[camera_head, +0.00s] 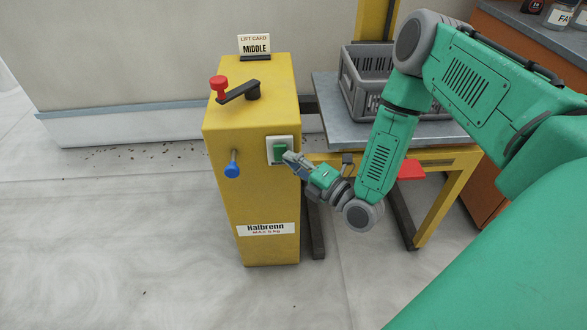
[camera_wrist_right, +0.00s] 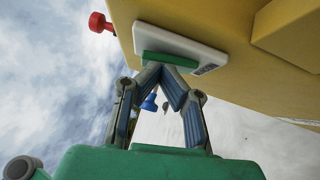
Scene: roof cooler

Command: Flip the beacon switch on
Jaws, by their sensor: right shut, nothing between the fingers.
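A green rocker switch (camera_head: 280,153) in a white plate (camera_head: 271,143) is on the front of a yellow cabinet (camera_head: 225,200). The switch also shows in the right wrist view (camera_wrist_right: 168,61), with its white plate (camera_wrist_right: 208,56) around it. My right gripper (camera_head: 290,158) is shut and empty, its fingertips at the switch. In the right wrist view the closed fingertips (camera_wrist_right: 162,68) meet just below the green rocker and appear to touch it or nearly so. The exact contact is hard to tell. My left gripper is not in view.
A black crank lever with a red knob (camera_head: 218,84) is on top of the cabinet, beside a "LIFT CARD MIDDLE" sign (camera_head: 255,46). A blue-knobbed lever (camera_head: 232,170) sticks out left of the switch. A grey crate (camera_head: 365,60) stands on a bench at right.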

